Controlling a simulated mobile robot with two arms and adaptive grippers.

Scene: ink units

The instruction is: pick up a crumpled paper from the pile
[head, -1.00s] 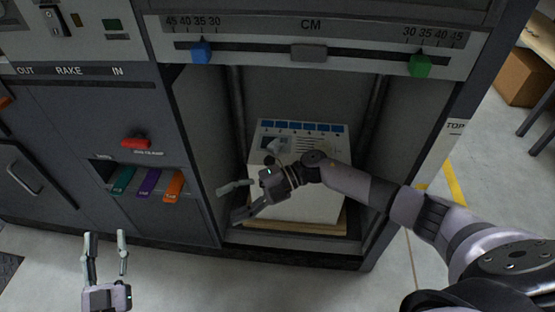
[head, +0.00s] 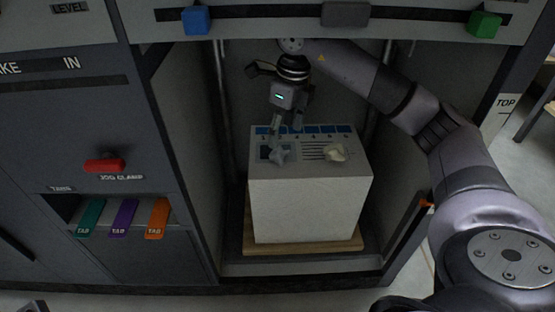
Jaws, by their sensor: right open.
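The pile is a tall white paper stack (head: 305,208) on a wooden pallet inside the machine bay. Its printed top sheet has a row of blue blocks. A grey-blue crumpled paper (head: 279,156) lies on the left of the top, and a cream crumpled paper (head: 337,152) lies on the right. My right gripper (head: 286,125) points down over the back left of the stack, open, its fingertips just behind the grey-blue paper. I cannot tell whether they touch it. Only a sliver of what seems my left gripper (head: 28,306) shows at the bottom left edge.
Bay walls and vertical rails stand close on both sides of the stack. Above is a ruler bar with a blue slider (head: 196,20), a grey block (head: 345,13) and a green slider (head: 485,23). A red handle (head: 104,164) and coloured tabs (head: 123,217) are at left.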

